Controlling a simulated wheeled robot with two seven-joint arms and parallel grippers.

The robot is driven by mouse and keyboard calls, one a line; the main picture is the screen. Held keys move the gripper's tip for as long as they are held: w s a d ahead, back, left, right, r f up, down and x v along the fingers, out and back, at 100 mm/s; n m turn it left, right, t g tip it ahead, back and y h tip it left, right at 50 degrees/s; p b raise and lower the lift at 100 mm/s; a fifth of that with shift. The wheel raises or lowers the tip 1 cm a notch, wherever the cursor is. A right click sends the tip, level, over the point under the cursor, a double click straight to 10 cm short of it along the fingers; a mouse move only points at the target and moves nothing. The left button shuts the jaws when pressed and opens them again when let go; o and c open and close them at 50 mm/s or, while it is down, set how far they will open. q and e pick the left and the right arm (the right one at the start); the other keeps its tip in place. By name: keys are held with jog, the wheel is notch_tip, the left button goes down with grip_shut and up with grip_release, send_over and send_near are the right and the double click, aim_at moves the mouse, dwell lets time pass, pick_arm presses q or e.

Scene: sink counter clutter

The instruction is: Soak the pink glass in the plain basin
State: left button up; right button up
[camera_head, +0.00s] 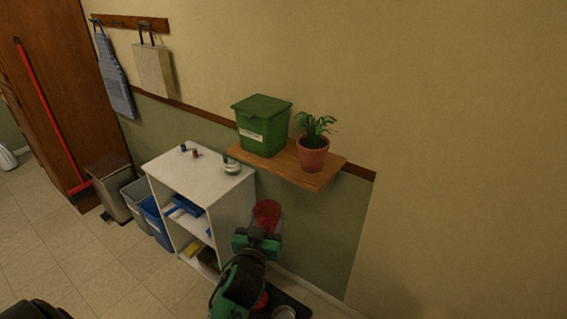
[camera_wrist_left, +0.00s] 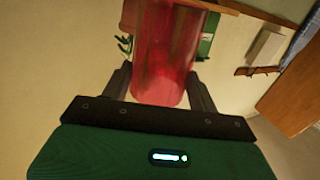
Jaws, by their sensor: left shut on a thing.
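The pink glass (camera_head: 267,213) is a see-through red-pink tumbler, held up in front of the wall below the wooden shelf. My left gripper (camera_head: 262,234) is shut on it. In the left wrist view the glass (camera_wrist_left: 165,60) stands between the two dark fingers of my left gripper (camera_wrist_left: 162,88), and its far end runs out of the top of the picture. No basin shows clearly in either view. My right gripper is not in view.
A wooden shelf (camera_head: 318,178) carries a green lidded bin (camera_head: 262,125) and a potted plant (camera_head: 313,155). A white shelf unit (camera_head: 222,190) with small items on top stands left of my arm. Bins (camera_head: 153,218) stand further left.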

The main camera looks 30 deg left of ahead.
pick_arm(q)
jog(key=w+a+r+n+g+y+p, duration=0.1)
jog(key=w+a+r+n+y, duration=0.3)
jog(key=w+a, duration=0.6)
jog(key=a+r+g+y, duration=0.1)
jog(key=a+r+y, duration=0.1)
jog(key=a+r, duration=0.1)
jog(key=shift+w+a+r+g+p, duration=0.3)
jog(key=shift+w+a+r+g, duration=0.1)
